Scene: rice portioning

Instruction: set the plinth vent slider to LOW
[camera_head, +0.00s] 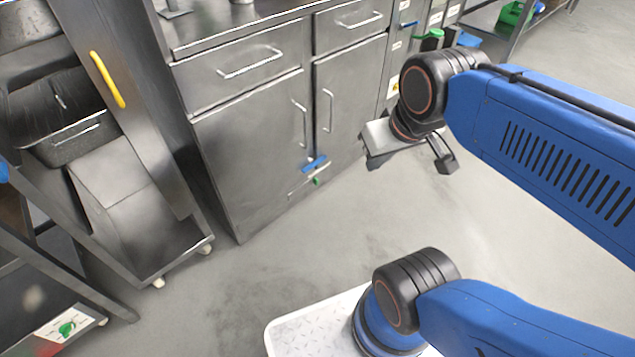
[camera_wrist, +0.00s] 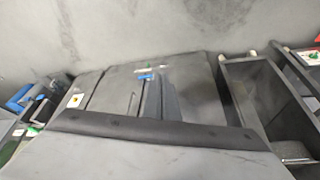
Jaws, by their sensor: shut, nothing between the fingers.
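A small green knob (camera_head: 316,181) sits on a narrow strip low at the cabinet's base, toward the strip's right end; I take it as the vent slider. Its markings are too small to read. It shows as a tiny green spot in the wrist view (camera_wrist: 138,69). A blue piece (camera_head: 314,164) is just above it, also in the wrist view (camera_wrist: 147,76). My gripper (camera_head: 373,160) is shut and empty, in the air right of the cabinet front in the head view, apart from the knob.
The grey cabinet (camera_head: 250,150) has doors and drawers with bar handles. A cart (camera_head: 150,240) on casters stands left. Another green knob (camera_head: 67,328) is on a white plate at lower left. The floor (camera_head: 290,245) before the cabinet is clear.

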